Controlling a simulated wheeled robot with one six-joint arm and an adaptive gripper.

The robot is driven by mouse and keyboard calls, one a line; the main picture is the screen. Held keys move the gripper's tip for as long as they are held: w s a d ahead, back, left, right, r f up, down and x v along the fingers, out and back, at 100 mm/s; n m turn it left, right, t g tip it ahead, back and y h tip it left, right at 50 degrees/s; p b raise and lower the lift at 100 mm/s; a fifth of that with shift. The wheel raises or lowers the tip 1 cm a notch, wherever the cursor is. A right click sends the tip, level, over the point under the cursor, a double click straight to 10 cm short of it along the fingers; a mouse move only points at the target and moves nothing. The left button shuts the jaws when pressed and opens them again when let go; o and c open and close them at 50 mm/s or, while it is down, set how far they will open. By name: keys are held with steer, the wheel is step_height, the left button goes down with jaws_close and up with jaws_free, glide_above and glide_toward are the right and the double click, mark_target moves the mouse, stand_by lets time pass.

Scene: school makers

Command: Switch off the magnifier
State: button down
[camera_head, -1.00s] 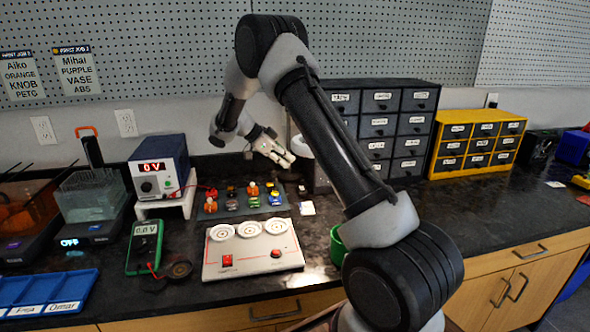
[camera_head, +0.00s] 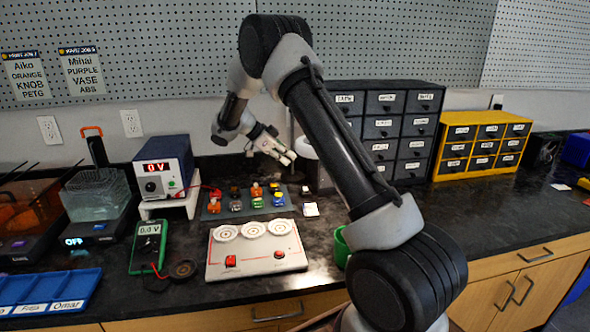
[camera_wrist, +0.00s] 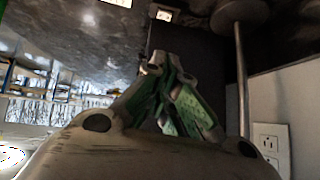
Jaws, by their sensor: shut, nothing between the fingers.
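My gripper (camera_head: 290,158) is shut and empty, held above the back of the counter. In the wrist view its green-padded fingers (camera_wrist: 160,62) come together at the tips. A pale round head (camera_head: 307,148), probably the magnifier's, shows just right of my fingertips, partly hidden behind my arm. A thin post (camera_head: 291,128) rises behind the fingertips. The wrist view shows a grey rod (camera_wrist: 242,80) with a round disc (camera_wrist: 240,12) at its end, to the right of my fingers. I cannot make out a switch, or whether the magnifier is lit.
A dark drawer cabinet (camera_head: 412,128) and a yellow one (camera_head: 482,142) stand to the right. A tray of small parts (camera_head: 212,214), a white panel (camera_head: 255,268) with a red switch, a power supply (camera_head: 163,167) and a multimeter (camera_head: 148,247) lie left. The pegboard wall (camera_head: 180,50) is close behind.

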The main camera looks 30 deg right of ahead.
glide_above(303, 188)
steer(key=f, duration=0.6)
steer(key=shift+s+a, duration=0.4)
steer(key=f, duration=0.3)
steer(key=shift+w+d+f, duration=0.15)
steer(key=shift+d+f, duration=0.1)
steer(key=shift+d, duration=0.1)
steer(key=shift+f, duration=0.5)
steer(key=shift+w+d+f+g, duration=0.1)
steer(key=shift+w+f+g, duration=0.15)
steer(key=shift+f+g, duration=0.1)
steer(key=shift+s, duration=0.15)
steer(key=shift+s+a, duration=0.25)
steer(key=shift+s, duration=0.5)
